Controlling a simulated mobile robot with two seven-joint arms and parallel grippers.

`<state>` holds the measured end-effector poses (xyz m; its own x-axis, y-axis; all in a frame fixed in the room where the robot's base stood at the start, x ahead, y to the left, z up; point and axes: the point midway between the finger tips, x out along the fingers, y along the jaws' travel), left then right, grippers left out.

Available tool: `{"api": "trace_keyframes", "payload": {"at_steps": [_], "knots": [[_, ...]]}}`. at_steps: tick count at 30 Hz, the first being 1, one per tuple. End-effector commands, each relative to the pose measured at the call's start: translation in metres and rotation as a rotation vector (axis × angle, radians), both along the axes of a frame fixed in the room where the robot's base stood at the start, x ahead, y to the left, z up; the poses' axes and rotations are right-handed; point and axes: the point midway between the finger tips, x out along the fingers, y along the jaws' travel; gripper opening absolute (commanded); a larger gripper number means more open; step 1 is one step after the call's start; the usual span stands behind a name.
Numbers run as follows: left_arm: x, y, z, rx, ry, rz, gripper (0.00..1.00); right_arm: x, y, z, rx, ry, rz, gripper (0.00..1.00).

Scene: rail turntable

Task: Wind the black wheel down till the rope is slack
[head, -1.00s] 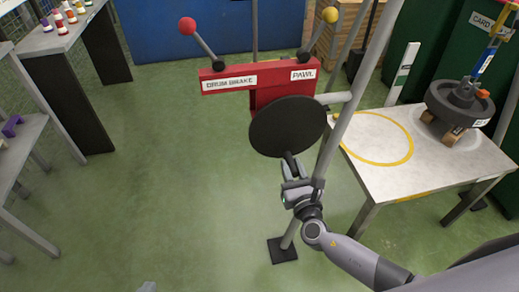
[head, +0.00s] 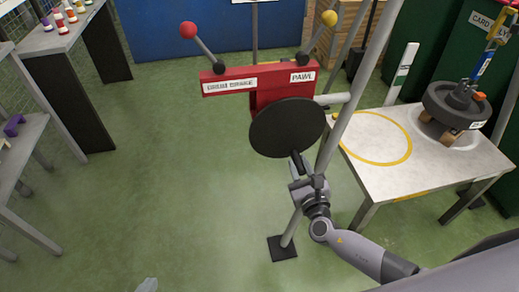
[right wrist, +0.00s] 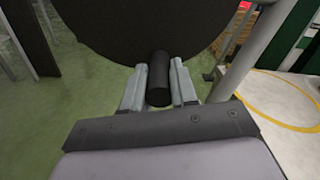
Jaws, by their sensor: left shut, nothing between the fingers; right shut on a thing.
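The black wheel (head: 288,128) is a flat disc on the front of a red winch. My right gripper (head: 298,172) is shut on its black handle (right wrist: 158,80), which sticks out near the wheel's lower edge. In the right wrist view the fingers (right wrist: 158,88) stand on both sides of the handle. My left gripper (head: 147,285) shows only as a grey tip at the bottom edge, shut and away from the wheel. A dark round load (head: 457,105) sits on wooden blocks on a table, with a blue and yellow hook piece (head: 485,62) above it. I cannot make out the rope.
The red winch body (head: 232,80) carries a red-knobbed drum brake lever (head: 188,31) and a yellow-knobbed pawl lever (head: 329,19). A grey post (head: 352,95) stands right of the wheel. The white table (head: 425,170) has a yellow ring.

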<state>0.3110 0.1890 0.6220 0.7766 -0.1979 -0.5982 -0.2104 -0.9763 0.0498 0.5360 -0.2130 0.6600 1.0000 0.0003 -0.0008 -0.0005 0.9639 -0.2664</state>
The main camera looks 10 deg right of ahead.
Motion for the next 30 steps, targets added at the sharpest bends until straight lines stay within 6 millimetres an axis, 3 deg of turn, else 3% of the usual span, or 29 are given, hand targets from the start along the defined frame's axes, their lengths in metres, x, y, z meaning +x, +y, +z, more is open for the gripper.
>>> {"api": "trace_keyframes", "payload": {"at_steps": [4,19,30], "knots": [[0.000,0.000,0.005,0.000,0.000,0.000,0.00,-0.001,-0.010,0.000,-0.065,0.004,-0.008,0.00],[0.000,0.002,0.007,0.008,0.000,-0.006,0.00,-0.001,-0.013,0.001,-0.104,0.003,-0.008,0.00],[0.000,0.002,0.020,0.010,0.000,-0.007,0.00,0.000,-0.026,0.009,-0.264,0.003,-0.008,0.00]]}}
